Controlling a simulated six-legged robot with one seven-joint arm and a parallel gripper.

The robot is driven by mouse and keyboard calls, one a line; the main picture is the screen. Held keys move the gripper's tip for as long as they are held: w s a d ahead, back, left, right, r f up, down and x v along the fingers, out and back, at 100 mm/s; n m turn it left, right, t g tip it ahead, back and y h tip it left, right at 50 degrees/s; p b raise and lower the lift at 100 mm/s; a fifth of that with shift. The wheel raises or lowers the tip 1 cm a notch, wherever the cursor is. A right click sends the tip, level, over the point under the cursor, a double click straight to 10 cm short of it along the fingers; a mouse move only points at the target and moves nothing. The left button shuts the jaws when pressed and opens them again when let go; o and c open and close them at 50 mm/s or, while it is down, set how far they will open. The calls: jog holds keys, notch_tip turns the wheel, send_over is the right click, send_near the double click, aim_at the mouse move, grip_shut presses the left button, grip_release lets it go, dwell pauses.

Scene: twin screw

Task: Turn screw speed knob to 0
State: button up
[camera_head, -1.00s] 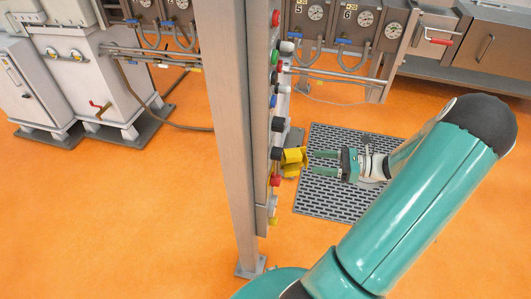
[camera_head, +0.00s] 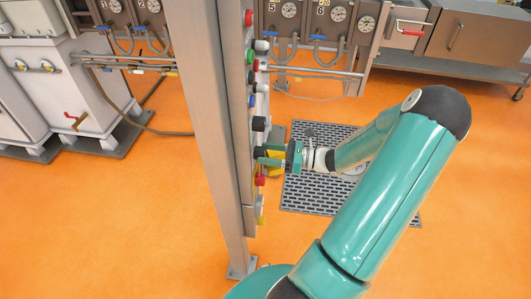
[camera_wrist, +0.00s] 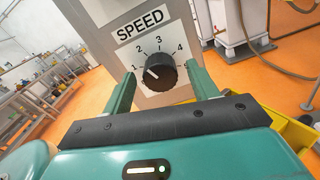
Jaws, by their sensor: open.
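The SPEED knob (camera_wrist: 160,72) is a round black knob on a pale plate in the wrist view. Its white pointer mark points to the upper left, near the 1. My gripper (camera_wrist: 160,85) is open, with one green finger on each side of the knob. I cannot tell whether the fingers touch it. In the head view my gripper (camera_head: 261,157) is close against the face of the control panel (camera_head: 246,130), and its fingers partly hide the knob there.
A yellow part (camera_head: 275,170) sits just below my gripper, with a red button (camera_head: 260,180) near it. Other knobs and buttons, such as a black knob (camera_head: 259,124), line the panel above. A metal post (camera_head: 210,130) stands left of the panel. A floor grate (camera_head: 310,195) lies behind.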

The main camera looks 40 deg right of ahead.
jog(key=shift+w+a, duration=0.35)
jog(key=shift+w, duration=0.1)
jog(key=c, duration=1)
jog(key=shift+n, duration=0.3)
jog(key=shift+s+a+n, duration=0.1)
jog(key=shift+n, duration=8.6)
